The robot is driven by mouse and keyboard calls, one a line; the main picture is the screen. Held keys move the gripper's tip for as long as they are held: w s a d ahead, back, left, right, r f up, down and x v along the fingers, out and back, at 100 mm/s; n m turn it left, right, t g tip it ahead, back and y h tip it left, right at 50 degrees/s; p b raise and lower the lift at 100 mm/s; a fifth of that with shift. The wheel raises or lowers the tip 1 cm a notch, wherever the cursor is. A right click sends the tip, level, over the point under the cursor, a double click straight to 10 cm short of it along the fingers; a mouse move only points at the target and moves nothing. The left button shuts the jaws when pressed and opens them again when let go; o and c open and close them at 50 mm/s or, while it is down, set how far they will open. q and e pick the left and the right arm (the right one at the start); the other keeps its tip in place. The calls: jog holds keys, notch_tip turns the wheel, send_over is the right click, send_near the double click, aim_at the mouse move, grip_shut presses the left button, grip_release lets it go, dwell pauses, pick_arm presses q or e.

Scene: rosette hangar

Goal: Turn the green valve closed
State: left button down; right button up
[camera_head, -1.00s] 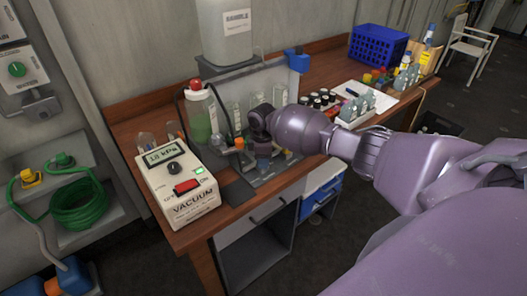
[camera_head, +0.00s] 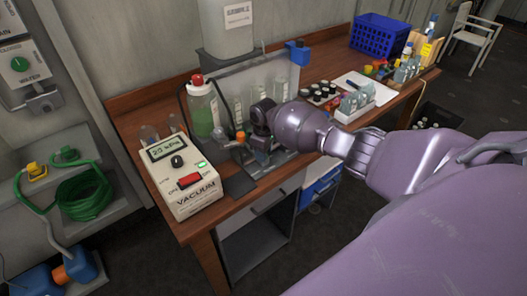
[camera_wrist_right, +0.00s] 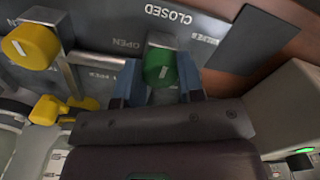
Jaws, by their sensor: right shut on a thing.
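The green valve (camera_wrist_right: 160,68) is a round knob with a short white line on its face, slightly tilted. In the right wrist view it sits between the two blue-grey fingers of my right gripper (camera_wrist_right: 161,80), which is shut on it. The panel (camera_wrist_right: 225,25) behind it carries the words CLOSED and OPEN, seen upside down. In the head view my right gripper (camera_head: 264,150) is down at the front of the bench panel, and my arm hides the green valve there. My left gripper is not in view.
A yellow knob (camera_wrist_right: 32,46) sits beside the green valve. The vacuum box (camera_head: 182,180) with a lit display stands left of my gripper. A capped bottle of green liquid (camera_head: 202,108) stands behind. Vials (camera_head: 322,95) and a blue crate (camera_head: 377,40) are to the right.

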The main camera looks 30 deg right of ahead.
jog(key=o, duration=0.9)
jog(key=shift+r, duration=0.1)
notch_tip(320, 180, up, 11)
jog(key=shift+d+f+b, duration=0.15)
jog(key=shift+b, duration=0.15)
jog(key=shift+f, duration=0.1)
dwell(0.4)
